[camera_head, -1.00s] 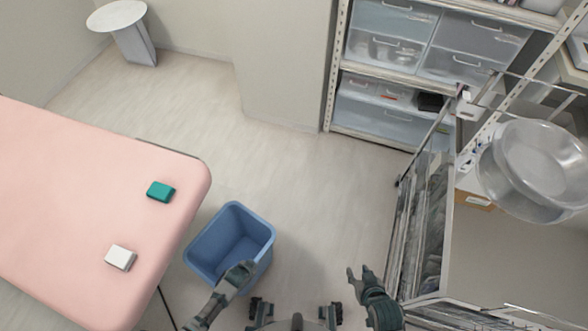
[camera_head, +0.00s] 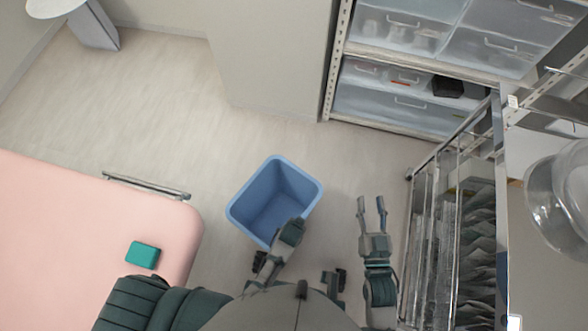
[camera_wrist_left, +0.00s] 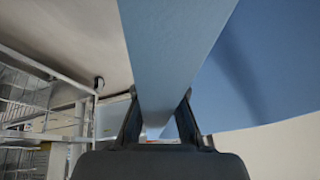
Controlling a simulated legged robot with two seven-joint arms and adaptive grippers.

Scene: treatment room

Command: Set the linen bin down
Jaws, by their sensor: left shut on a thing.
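The linen bin (camera_head: 262,200) is a blue, open-topped, empty tub in the middle of the head view. My left gripper (camera_head: 294,226) is at the bin's near rim, and its fingertips are partly hidden there. In the left wrist view the blue bin wall (camera_wrist_left: 170,50) runs between the two fingers of the left gripper (camera_wrist_left: 158,118), which is shut on it. My right gripper (camera_head: 371,212) is to the right of the bin, with its two fingers apart and nothing between them. The bin's underside is hidden, so I cannot tell whether it touches the floor.
A pink treatment table (camera_head: 90,215) with a teal box (camera_head: 143,254) stands at the left. A metal wire cart (camera_head: 455,230) is close on the right. Shelving with clear drawers (camera_head: 400,100) stands at the back. Pale floor (camera_head: 170,110) is clear beyond the bin.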

